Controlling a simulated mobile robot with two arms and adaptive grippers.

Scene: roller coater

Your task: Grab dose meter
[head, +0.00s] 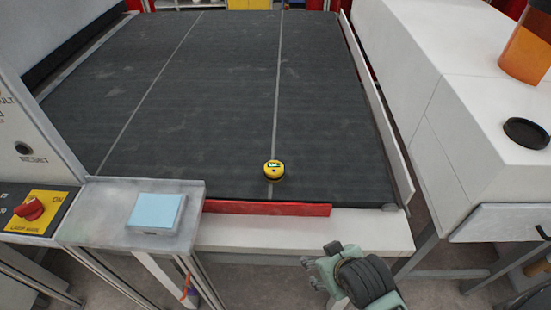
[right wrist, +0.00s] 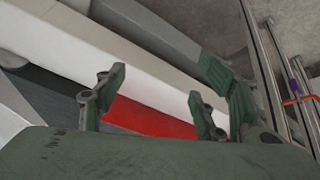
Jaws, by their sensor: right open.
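The dose meter (head: 273,170) is a small round yellow device with a dark display. It lies on the dark conveyor belt (head: 225,120), near the belt's front end, in the head view. My right gripper (head: 318,268) is low at the front of the head view, in front of the white front ledge and apart from the dose meter. In the right wrist view its green fingers (right wrist: 165,95) are spread apart with nothing between them. The dose meter is not visible in the right wrist view. My left gripper is not in view.
A red strip (head: 267,208) and a white ledge (head: 300,232) edge the belt's front. A grey stand with a blue pad (head: 156,211) and a red switch (head: 30,208) are at left. A white cabinet (head: 470,110) with an orange container (head: 526,50) and black lid (head: 526,133) is at right.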

